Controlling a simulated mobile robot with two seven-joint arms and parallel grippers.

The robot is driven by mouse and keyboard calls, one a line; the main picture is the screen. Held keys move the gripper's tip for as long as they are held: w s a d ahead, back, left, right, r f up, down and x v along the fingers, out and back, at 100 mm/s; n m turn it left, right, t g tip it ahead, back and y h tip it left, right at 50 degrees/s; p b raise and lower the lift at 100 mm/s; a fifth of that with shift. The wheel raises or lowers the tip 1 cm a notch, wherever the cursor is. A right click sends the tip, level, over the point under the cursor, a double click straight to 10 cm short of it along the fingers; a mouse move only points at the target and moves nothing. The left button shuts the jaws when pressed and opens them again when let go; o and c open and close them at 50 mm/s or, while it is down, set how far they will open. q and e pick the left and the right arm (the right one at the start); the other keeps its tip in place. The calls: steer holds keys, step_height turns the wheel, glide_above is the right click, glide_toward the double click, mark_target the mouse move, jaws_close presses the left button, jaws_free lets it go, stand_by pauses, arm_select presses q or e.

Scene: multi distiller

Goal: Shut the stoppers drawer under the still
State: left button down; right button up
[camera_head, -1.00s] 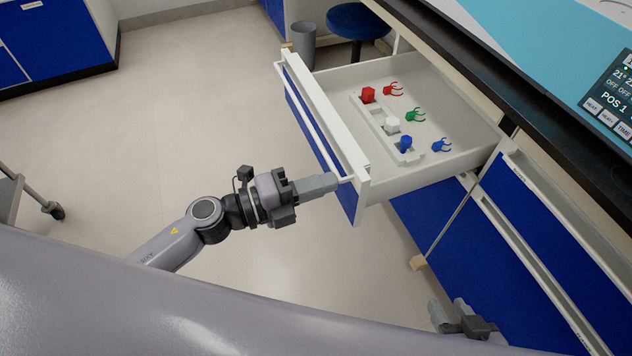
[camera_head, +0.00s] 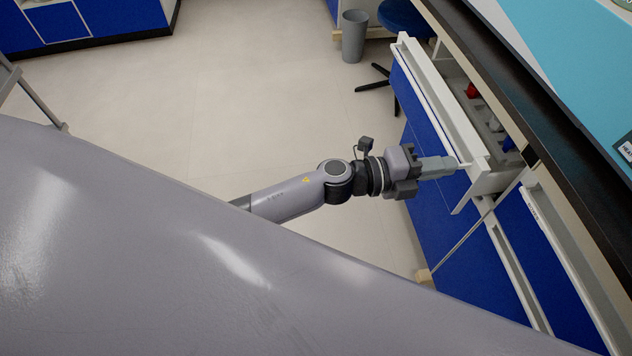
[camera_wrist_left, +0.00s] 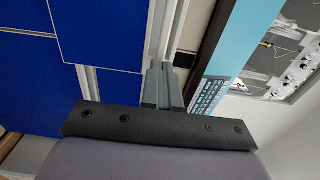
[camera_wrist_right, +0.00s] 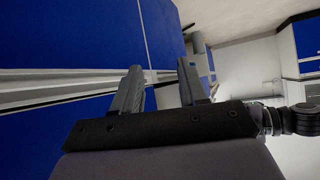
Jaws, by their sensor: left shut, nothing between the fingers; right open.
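The stoppers drawer (camera_head: 455,110), with a white-edged blue front, stands partly open under the dark-edged counter in the head view. A narrow strip of its inside shows, with a red stopper (camera_head: 472,91) and a bit of blue stopper (camera_head: 508,143) partly hidden by the counter. My left gripper (camera_head: 452,166) is shut and empty, its fingertips at the near end of the drawer front, seemingly touching it. In the left wrist view its fingers (camera_wrist_left: 163,88) are together by the white drawer edge. My right gripper (camera_wrist_right: 160,88) is open and empty in the right wrist view, near blue cabinet fronts.
The counter edge (camera_head: 520,120) overhangs the drawer. Blue drawers with white rails (camera_head: 560,250) lie to its right. A grey bin (camera_head: 354,38) and a blue stool (camera_head: 404,16) stand beyond it.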

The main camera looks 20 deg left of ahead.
mark_target(468, 168)
arm_select(q)
steer(key=b+x, duration=0.2)
steer(key=x, duration=0.4)
steer(key=shift+w+f, duration=0.1)
steer(key=shift+f, duration=0.05)
steer(key=b+x, duration=0.1)
steer(key=x, duration=0.2)
steer(key=shift+d, duration=0.1)
steer(key=shift+w+d, duration=0.15)
steer(key=shift+d, duration=0.05)
steer(key=shift+w+d+r, duration=0.1)
steer(key=shift+r, duration=0.25)
arm_select(e)
steer(key=a, duration=0.1)
steer(key=w+a, duration=0.1)
steer(key=shift+w+a+r+n+t+y, duration=0.1)
steer(key=shift+a+r+n+t+y, duration=0.05)
steer(key=shift+a+n+t+y, duration=0.25)
arm_select(q)
steer(key=shift+r, duration=0.1)
arm_select(e)
steer(key=shift+d, duration=0.1)
